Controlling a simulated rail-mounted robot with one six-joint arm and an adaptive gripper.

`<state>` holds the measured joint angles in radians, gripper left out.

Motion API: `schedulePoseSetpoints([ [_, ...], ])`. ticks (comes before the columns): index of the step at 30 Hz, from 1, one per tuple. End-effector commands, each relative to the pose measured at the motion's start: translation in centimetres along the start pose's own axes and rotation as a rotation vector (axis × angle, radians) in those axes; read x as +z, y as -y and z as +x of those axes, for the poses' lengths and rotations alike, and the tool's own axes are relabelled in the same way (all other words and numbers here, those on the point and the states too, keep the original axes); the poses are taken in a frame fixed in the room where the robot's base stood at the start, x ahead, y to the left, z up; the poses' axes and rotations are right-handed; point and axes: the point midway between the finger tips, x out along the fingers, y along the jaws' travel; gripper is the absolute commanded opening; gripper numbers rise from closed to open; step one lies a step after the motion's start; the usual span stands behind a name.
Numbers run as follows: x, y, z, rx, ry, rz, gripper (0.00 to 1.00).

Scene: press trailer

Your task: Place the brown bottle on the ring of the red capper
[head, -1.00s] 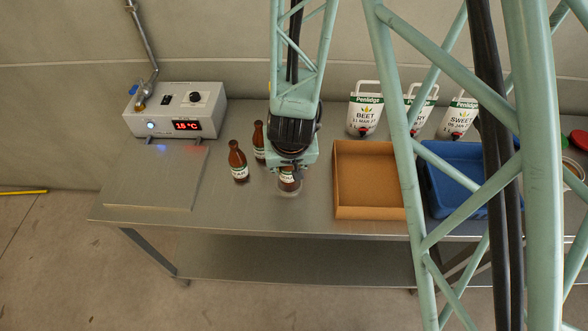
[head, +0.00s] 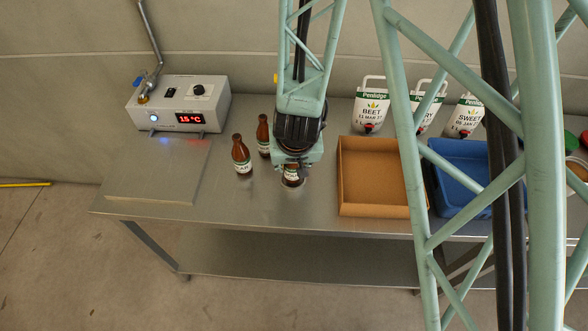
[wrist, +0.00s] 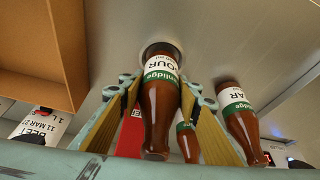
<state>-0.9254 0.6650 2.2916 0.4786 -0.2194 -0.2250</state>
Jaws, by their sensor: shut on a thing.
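A brown bottle (wrist: 160,105) with a white and green label reading SOUR stands between the fingers of my gripper (wrist: 161,88), which is shut on it. In the head view my gripper (head: 292,172) is over the steel table, and the held bottle (head: 292,180) shows just below it. A pale ring shows around the bottle's base in the wrist view; I cannot tell whether the base touches the table. A red part (wrist: 131,135) shows behind the left finger in the wrist view, possibly the capper. I cannot make out the capper or its ring in the head view.
Two more brown bottles (head: 242,158) (head: 263,137) stand close left of my gripper. A cardboard box (head: 345,210) and a blue tray (head: 443,205) lie to the right. Penlidge pouches (head: 370,110) stand behind. A control box (head: 180,105) is at left. The table front is clear.

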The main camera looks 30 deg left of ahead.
Motion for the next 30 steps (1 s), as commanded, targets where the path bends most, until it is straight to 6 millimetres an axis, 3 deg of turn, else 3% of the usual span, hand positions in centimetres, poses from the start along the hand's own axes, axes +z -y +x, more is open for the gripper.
schedulePoseSetpoints([
  [6,0.5,0.3,1.1,-0.002,-0.001,-0.004,0.11],
  [26,0.7,0.4,1.6,-0.002,-0.001,-0.005,0.11],
  [27,0.7,0.4,1.6,-0.002,0.0,-0.005,0.33],
  [30,0.7,0.4,1.6,-0.002,0.0,-0.005,0.42],
])
